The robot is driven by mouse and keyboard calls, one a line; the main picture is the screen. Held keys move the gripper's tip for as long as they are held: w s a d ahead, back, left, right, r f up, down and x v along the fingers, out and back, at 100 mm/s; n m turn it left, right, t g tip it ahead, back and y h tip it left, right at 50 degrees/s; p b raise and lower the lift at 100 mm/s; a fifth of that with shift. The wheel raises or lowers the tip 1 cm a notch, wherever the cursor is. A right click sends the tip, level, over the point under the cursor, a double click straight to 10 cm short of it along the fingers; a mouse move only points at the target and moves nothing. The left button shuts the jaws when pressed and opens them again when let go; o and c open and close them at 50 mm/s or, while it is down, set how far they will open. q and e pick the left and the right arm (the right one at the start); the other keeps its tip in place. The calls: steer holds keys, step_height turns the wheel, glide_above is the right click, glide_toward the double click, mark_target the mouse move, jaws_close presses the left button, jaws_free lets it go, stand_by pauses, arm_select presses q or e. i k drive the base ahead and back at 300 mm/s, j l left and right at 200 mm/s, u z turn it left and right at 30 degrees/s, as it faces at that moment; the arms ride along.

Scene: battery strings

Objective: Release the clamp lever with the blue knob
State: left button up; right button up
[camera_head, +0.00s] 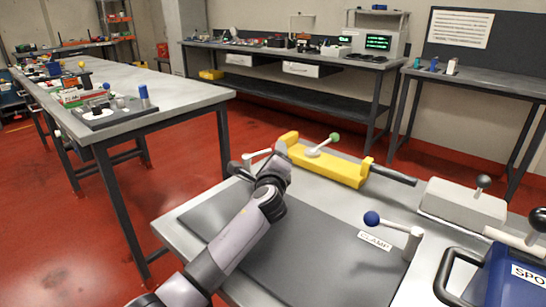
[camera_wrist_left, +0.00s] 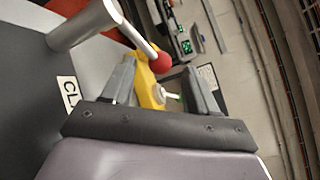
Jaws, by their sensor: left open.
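The blue knob (camera_head: 372,218) is on a light grey lever (camera_head: 398,226) whose post (camera_head: 412,241) stands at the right edge of a dark plate (camera_head: 315,268). A CLAMP label (camera_head: 375,240) lies beside it. My left gripper (camera_head: 280,156) is over the plate's far side, well left of the blue knob. In the left wrist view the open gripper (camera_wrist_left: 158,66) has a red knob (camera_wrist_left: 161,62) showing between its fingertips, on a lever from another grey post (camera_wrist_left: 85,25); contact cannot be told. The blue knob does not show in that view. My right gripper is not in view.
A yellow tool (camera_head: 330,166) with a green-knobbed lever (camera_head: 322,146) lies behind the plate. A grey block (camera_head: 462,205) with a black-knobbed lever and a blue case (camera_head: 505,279) are to the right. Another bench (camera_head: 165,100) stands left. The plate's middle is partly clear.

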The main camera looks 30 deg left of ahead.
mark_target(371, 218)
steer(key=k+l, duration=0.3)
steer(key=k, duration=0.15)
steer(key=k+l, duration=0.3)
steer(key=k, duration=0.15)
